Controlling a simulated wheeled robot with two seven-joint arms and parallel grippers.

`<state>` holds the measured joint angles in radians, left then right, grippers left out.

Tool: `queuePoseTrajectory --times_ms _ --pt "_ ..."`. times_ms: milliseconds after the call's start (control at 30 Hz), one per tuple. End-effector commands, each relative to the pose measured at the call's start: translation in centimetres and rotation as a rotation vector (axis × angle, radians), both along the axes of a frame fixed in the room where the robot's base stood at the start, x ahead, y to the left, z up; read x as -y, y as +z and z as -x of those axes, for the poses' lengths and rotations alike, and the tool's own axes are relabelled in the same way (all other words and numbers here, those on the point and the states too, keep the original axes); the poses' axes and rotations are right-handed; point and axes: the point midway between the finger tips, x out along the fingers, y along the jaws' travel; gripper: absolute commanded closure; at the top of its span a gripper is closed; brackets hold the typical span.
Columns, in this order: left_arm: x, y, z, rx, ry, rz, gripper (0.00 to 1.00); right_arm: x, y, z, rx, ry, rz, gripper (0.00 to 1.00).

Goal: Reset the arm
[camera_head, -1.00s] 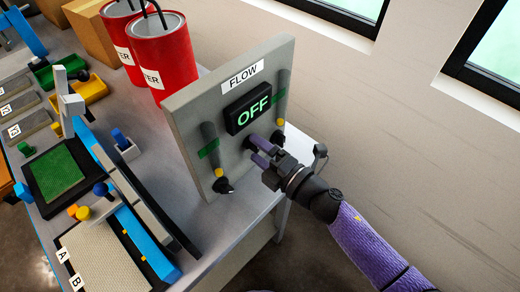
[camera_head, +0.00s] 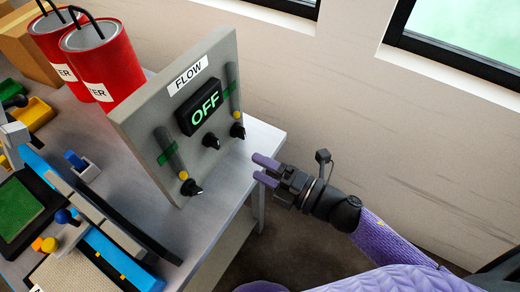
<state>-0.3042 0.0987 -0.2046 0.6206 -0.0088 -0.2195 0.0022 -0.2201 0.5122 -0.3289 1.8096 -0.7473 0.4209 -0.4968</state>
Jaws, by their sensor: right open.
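My right gripper (camera_head: 265,170) is open and empty, with two purple fingertips. It hangs in the air just off the right edge of the bench, clear of the control panel. The grey FLOW panel (camera_head: 151,120) stands upright on the bench, and its display (camera_head: 199,107) reads OFF in green. Black knobs show on the panel: a middle one (camera_head: 211,141), a right one (camera_head: 238,131) and a lower left one (camera_head: 191,189). The gripper touches none of them. My left gripper is not in the view.
The grey bench (camera_head: 232,188) has a bare strip right of the panel. Two red canisters (camera_head: 104,65) stand behind the panel at left. A blue rail (camera_head: 122,262), a blue-handled switch (camera_head: 76,162) and a green pad (camera_head: 18,208) lie at left. The wall (camera_head: 330,90) is behind.

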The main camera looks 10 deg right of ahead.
Motion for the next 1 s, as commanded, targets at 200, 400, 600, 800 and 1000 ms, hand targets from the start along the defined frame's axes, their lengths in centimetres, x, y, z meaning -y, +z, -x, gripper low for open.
queuePoseTrajectory --times_ms 200,400,600,800,1000 --pt "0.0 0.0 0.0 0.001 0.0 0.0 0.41 1.3 -2.6 -0.5 -0.115 -0.085 -0.039 0.18" --pt "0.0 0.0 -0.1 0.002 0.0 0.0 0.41 8.7 -19.3 3.7 -0.811 -0.645 -0.291 0.18" --pt "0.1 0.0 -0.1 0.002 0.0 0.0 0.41 11.2 -31.4 19.1 -1.423 -1.241 -0.486 0.18" --pt "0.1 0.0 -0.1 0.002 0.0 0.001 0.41 10.1 -34.0 29.2 -1.697 -1.566 -0.54 0.18" --pt "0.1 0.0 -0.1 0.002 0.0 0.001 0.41 10.0 -34.1 30.3 -1.725 -1.606 -0.545 0.18"
